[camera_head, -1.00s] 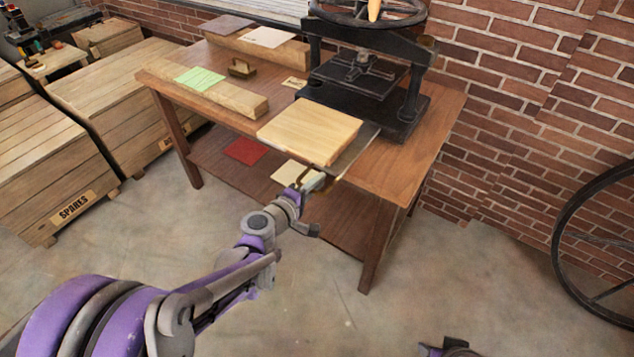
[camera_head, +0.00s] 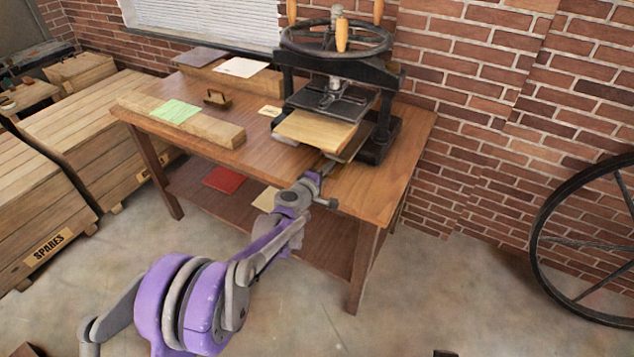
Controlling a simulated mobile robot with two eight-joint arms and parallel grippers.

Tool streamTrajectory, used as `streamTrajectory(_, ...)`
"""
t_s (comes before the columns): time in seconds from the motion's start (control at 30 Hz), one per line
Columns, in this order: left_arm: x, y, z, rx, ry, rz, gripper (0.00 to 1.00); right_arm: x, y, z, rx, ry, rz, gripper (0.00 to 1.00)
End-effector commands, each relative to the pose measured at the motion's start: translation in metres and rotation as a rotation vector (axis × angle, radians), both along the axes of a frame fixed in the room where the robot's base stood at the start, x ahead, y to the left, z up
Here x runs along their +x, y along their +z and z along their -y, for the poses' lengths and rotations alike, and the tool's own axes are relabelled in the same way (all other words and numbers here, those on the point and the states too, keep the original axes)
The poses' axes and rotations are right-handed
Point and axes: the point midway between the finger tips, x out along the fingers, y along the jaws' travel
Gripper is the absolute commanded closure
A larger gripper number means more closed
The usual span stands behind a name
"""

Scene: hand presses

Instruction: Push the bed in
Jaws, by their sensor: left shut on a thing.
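The black hand press (camera_head: 385,104) stands at the back right of the wooden table. Its bed (camera_head: 353,145) is a flat dark plate, partly out at the front of the press. A light wooden board (camera_head: 312,131) lies on the bed, its back part now beneath the press's dark platen (camera_head: 338,103). My left gripper (camera_head: 325,170) is at the front edge of the bed, shut on what seems to be its handle. The fingers and handle are small and partly hidden. My right gripper is not in view.
The table (camera_head: 400,180) holds a long beam (camera_head: 220,130) with a green sheet (camera_head: 175,111), and a small brass-coloured piece (camera_head: 217,98). A red sheet (camera_head: 224,179) lies on the lower shelf. A large wheel (camera_head: 540,225) leans at the right.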

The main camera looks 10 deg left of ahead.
Motion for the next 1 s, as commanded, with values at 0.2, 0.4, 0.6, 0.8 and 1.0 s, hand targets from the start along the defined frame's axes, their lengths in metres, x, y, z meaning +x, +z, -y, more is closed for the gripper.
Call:
streamTrajectory(0.2,0.033,0.001,0.012,0.001,0.000,0.000,1.00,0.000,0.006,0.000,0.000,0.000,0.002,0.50)
streamTrajectory(0.4,0.046,0.000,0.017,0.001,0.000,0.000,1.00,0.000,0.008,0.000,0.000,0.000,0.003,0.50)
streamTrajectory(0.6,0.049,0.000,0.018,0.000,0.000,0.000,1.00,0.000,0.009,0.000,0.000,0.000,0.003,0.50)
streamTrajectory(0.8,0.049,0.000,0.017,0.000,0.000,0.000,1.00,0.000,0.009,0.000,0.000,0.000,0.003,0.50)
streamTrajectory(1.0,0.048,0.000,0.017,0.000,0.000,0.000,0.57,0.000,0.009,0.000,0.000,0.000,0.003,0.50)
